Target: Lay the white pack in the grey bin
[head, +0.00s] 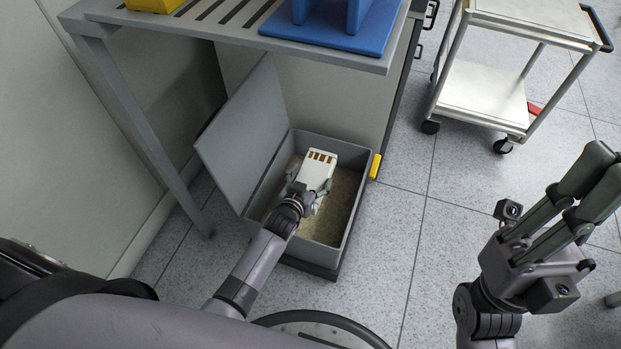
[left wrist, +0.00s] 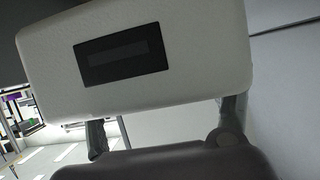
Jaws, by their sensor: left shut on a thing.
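The white pack (head: 319,167) has a row of gold contacts at its far end. My left gripper (head: 307,185) is shut on it and holds it over the opening of the grey bin (head: 349,226). How far the pack is above the bin floor cannot be told. In the left wrist view the white pack (left wrist: 190,55) fills the upper part, with a dark recessed slot in its face and a finger at each side. The bin's lid (head: 240,138) stands open at the left. My right gripper (head: 598,178) is at the right, well away from the bin, and appears empty.
A grey table (head: 225,22) with a slatted top overhangs behind the bin, bearing a blue stand (head: 345,38) and a yellow thing (head: 154,4). Its leg (head: 150,125) stands left of the lid. A trolley (head: 490,92) stands at the upper right. Floor right of the bin is clear.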

